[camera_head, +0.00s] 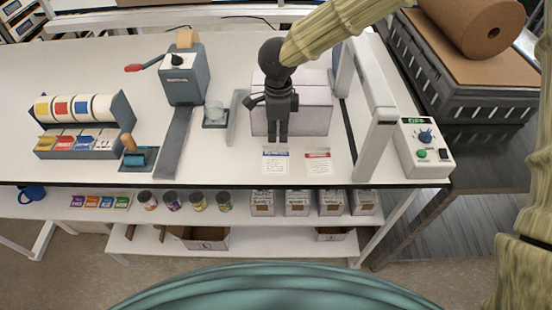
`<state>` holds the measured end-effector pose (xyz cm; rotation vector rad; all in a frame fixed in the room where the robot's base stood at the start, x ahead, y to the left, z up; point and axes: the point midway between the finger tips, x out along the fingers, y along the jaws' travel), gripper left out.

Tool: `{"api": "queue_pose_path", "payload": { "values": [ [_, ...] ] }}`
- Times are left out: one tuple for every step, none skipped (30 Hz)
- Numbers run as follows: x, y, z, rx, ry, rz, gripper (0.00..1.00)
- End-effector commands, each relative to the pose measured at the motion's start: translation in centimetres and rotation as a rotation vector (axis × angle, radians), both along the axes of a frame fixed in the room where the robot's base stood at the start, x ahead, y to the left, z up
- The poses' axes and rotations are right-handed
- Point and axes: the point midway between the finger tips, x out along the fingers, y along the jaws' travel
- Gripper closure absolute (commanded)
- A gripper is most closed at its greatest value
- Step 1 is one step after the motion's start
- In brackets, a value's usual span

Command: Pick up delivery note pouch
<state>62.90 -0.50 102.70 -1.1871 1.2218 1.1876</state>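Two small flat pouches lie side by side near the front edge of the white table: one with a blue header (275,163) and one with a red header (317,163). Their print is too small to read, so I cannot tell which is the delivery note pouch. My black gripper (278,139) points down just behind the blue-headed pouch and in front of a pale box (313,108), part of which it hides. Nothing shows in its grasp. Its fingers look close together, but I cannot tell whether they are apart.
A grey tape dispenser (186,80), a rack of coloured rolls (84,122) and a stamp-like tool (137,156) stand to the left. A grey upright frame (376,140) and a control box (423,148) stand to the right. Tins and cartons line the shelf below.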

Motion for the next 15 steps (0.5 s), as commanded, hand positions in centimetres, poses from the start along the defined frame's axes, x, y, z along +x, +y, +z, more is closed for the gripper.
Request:
{"api": "queue_pose_path", "payload": {
  "values": [
    [-0.1,0.1,-0.3,-0.002,0.001,0.002,0.87],
    [-0.2,0.1,-0.6,-0.003,0.002,0.003,0.87],
    [-0.2,0.1,-1.0,-0.003,0.002,0.002,0.87],
    [-0.3,0.2,-1.3,-0.003,0.002,0.002,0.87],
    [-0.3,0.3,-1.7,-0.003,0.002,0.003,0.87],
    [-0.3,0.3,-2.1,-0.002,0.001,0.002,0.87],
    [-0.4,0.3,-2.4,-0.003,0.002,0.001,0.87],
    [-0.4,0.3,-2.9,-0.003,0.002,0.001,0.87],
    [-0.4,0.4,-3.4,-0.002,0.002,0.001,0.87],
    [-0.4,0.3,-3.7,-0.002,0.002,0.001,0.87],
    [-0.4,0.3,-3.9,-0.002,0.002,0.001,0.87],
    [-0.3,0.3,-4.2,-0.001,0.001,0.001,0.87],
    [-0.3,0.3,-4.3,-0.001,0.001,0.001,0.87],
    [-0.3,0.3,-4.5,0.0,0.0,0.001,0.87],
    [-0.3,0.3,-4.6,0.0,0.0,0.001,0.87]
  ]
}}
